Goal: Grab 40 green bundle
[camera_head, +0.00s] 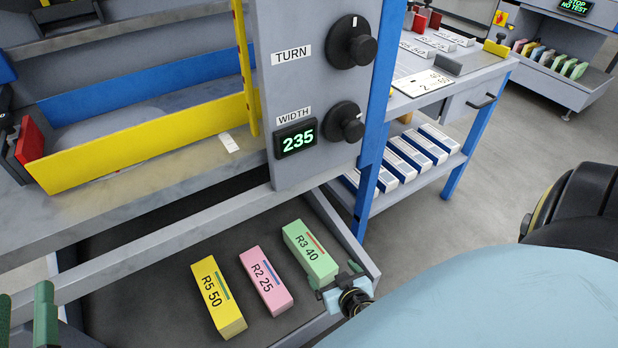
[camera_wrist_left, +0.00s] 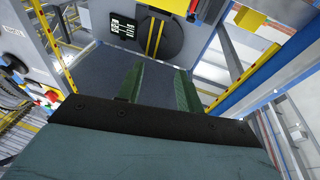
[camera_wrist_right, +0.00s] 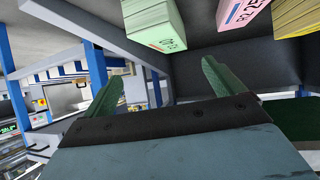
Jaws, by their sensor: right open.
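The green bundle marked "R3 40" (camera_head: 309,248) lies at the right end of a row in the dark grey tray (camera_head: 130,305). My right gripper (camera_head: 338,279) is open at the bundle's near end, close to the tray's right wall. In the right wrist view the green bundle (camera_wrist_right: 155,24) shows ahead of the spread green fingers, toward the left one, with nothing held. Whether a finger touches it I cannot tell. My left gripper (camera_head: 25,318) is at the bottom left corner of the head view. Its fingers stand apart and empty in the left wrist view (camera_wrist_left: 160,88).
A pink bundle "R2 25" (camera_head: 265,281) and a yellow bundle "R5 50" (camera_head: 217,297) lie left of the green one. A grey panel with knobs and a "235" display (camera_head: 296,140) stands above the tray. A blue-legged table (camera_head: 465,75) stands behind.

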